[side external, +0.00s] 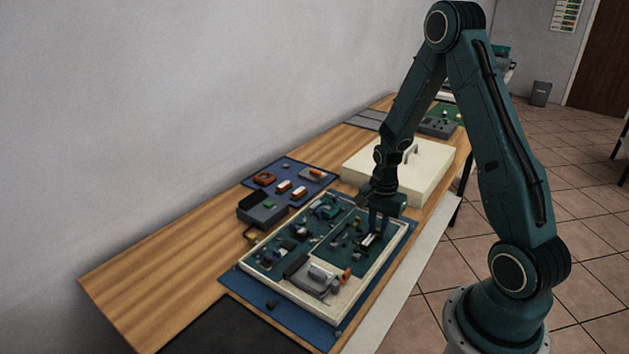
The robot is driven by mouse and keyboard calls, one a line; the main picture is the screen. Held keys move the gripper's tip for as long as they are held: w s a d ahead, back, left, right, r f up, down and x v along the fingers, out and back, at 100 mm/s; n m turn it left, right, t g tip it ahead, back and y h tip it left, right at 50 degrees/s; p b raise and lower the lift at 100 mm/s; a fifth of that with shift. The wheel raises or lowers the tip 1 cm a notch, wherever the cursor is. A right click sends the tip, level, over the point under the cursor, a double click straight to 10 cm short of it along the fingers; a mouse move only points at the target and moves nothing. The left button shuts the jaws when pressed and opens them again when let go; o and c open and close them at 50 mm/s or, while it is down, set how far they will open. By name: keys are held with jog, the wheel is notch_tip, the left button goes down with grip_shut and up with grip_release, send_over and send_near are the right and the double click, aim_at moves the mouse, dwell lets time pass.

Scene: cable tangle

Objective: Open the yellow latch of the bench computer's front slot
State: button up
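The bench computer (378,278) lies open on a blue mat, a cream case around dark green boards with many small parts. My gripper (377,228) points down over the right part of the board, just above or at a small pale, slot-like part (368,240). The fingers look slightly apart, but they are too small and dark to tell whether they are open, shut or holding something. I cannot make out a yellow latch for certain; an orange piece (346,275) shows near the front right of the case.
A cream lid with a handle (425,165) lies behind the case. A blue mat with orange parts (316,185) and a dark grey box (262,213) are at the back left. A dark pad (230,332) lies at the front. Bare wood (170,270) is free at the left.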

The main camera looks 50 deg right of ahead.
grip_shut()
jog(key=shift+d, duration=0.85)
jog(key=shift+o, duration=2.1)
grip_release()
jog(key=shift+r, duration=0.15)
